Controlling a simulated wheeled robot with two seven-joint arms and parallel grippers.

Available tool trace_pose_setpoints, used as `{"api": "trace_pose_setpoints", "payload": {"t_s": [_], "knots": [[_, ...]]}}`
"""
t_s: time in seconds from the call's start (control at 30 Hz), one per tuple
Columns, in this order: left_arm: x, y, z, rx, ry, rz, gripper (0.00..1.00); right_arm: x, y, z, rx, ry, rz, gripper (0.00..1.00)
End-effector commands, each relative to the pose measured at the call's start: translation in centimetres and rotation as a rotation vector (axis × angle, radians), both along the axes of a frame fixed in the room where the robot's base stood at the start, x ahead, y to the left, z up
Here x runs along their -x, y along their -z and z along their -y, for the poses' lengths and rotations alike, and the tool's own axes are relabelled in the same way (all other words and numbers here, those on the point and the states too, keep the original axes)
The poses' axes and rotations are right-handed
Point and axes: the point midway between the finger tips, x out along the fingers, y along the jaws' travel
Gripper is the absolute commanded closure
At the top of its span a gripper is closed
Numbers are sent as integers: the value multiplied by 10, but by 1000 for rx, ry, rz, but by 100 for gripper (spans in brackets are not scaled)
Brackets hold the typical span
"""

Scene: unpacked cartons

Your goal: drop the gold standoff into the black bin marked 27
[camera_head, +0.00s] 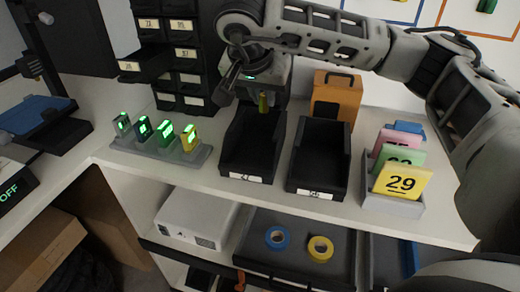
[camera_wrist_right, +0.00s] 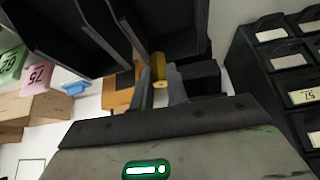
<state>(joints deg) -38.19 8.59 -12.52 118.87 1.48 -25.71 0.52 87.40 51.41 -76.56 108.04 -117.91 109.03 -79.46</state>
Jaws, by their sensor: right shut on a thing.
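The gold standoff (camera_head: 263,103) hangs upright in my right gripper (camera_head: 262,93). The jaws are shut on its upper part, and its lower end points down. In the right wrist view the standoff (camera_wrist_right: 159,68) shows between the two dark fingers (camera_wrist_right: 160,84). The black bin marked 27 (camera_head: 245,178) stands open on the white shelf. In the head view the standoff appears at the bin's back edge, above it; the exact height is hard to tell. The bin's inside looks dark and empty. My left gripper is not in view.
A second black bin, marked 56 (camera_head: 316,193), stands just right. An orange box (camera_head: 337,96) is behind it. A holder with coloured cards, front one 29 (camera_head: 402,183), is farther right. A grey rack with lit modules (camera_head: 150,150) stands left. Black drawers (camera_head: 185,55) rise behind.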

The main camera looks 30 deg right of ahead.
Motion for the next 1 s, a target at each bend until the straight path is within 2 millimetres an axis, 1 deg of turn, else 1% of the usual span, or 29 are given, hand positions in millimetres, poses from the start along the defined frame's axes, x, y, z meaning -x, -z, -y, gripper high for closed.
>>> {"api": "trace_pose_setpoints", "payload": {"t_s": [0.03, 0.13, 0.3, 0.4, 0.5, 0.73, 0.77, 0.8, 0.83, 1.0], "knots": [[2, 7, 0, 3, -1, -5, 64, 0, 9, 0, 1, 0, -1, 100], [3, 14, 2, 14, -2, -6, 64, 0, 21, 0, 1, 0, -1, 100], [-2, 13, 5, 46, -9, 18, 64, 0, 41, 0, 1, -1, 1, 100], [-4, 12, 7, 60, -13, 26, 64, 0, 49, 0, 1, -1, 1, 100], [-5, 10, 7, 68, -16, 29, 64, 0, 51, 0, 1, -2, 1, 100], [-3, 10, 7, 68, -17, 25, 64, 0, 51, 0, 1, -2, 1, 100], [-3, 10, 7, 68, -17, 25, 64, 0, 51, 0, 1, -2, 1, 76], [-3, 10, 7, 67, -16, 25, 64, 0, 51, 0, 1, -2, 1, 65], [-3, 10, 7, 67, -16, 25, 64, 0, 50, 0, 1, -2, 1, 59], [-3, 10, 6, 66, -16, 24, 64, 0, 50, 0, 1, -2, 1, 59]]}}
